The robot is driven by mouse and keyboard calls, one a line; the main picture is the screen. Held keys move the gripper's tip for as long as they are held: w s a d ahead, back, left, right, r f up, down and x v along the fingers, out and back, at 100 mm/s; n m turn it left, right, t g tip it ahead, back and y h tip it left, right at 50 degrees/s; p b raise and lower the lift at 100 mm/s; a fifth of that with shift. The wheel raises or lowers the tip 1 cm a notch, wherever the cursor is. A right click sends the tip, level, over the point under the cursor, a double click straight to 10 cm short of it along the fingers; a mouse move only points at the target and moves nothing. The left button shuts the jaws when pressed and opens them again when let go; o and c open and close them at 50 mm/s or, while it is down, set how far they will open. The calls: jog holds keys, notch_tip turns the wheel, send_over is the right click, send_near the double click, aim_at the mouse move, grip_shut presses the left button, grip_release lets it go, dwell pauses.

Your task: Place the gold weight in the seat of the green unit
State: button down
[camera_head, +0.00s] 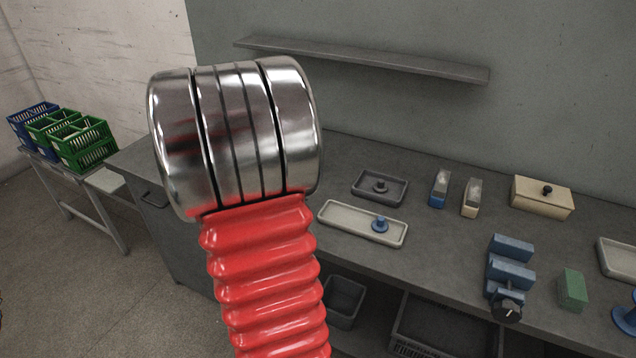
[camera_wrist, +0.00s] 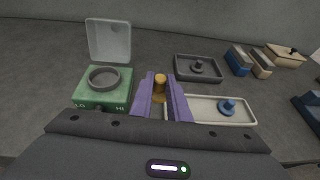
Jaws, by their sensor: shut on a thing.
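In the wrist view, my gripper (camera_wrist: 161,88) has two purple fingers shut on the gold weight (camera_wrist: 160,80), which shows upright between them. The green unit (camera_wrist: 102,98) is to the left of my fingers, with its pale lid (camera_wrist: 109,40) standing open. A dark round ring, the seat (camera_wrist: 104,77), is on its top and looks empty. The weight is to the right of the unit, apart from the seat. In the head view, my arm hides the gripper, the weight and the green unit.
A pale tray (camera_head: 336,222) with a blue knobbed piece (camera_head: 380,224) and a dark tray (camera_head: 365,193) with a dark knobbed piece are on the bench. Blue and cream blocks, a cream box (camera_head: 542,200) and a blue fixture (camera_head: 511,270) are farther right. A shelf (camera_head: 360,57) is on the wall.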

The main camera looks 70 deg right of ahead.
jog(key=w+a+f+n+t+y, duration=0.1)
jog(key=w+a+n+t, duration=0.35)
jog(key=w+a, duration=0.65)
jog(key=w+a+n+t, duration=0.45)
jog(key=w+a, duration=0.45)
jog(key=w, duration=0.5)
jog(key=w+a+n+t+y, duration=0.2)
jog(key=w+a, duration=0.1)
jog(key=a, duration=0.7)
jog(key=w+a+f+n+t+y, duration=0.1)
jog(key=w+a+n+t+y, duration=0.1)
jog(key=a, duration=0.9)
jog(key=w+a+f+n+t+y, duration=0.1)
jog(key=w+a+n+t+y, duration=0.1)
jog(key=a, duration=0.8)
jog(key=shift+w+a+f+n+y, duration=0.3)
jog(key=shift+w+n+y, duration=0.5)
jog(key=shift+y, duration=0.4)
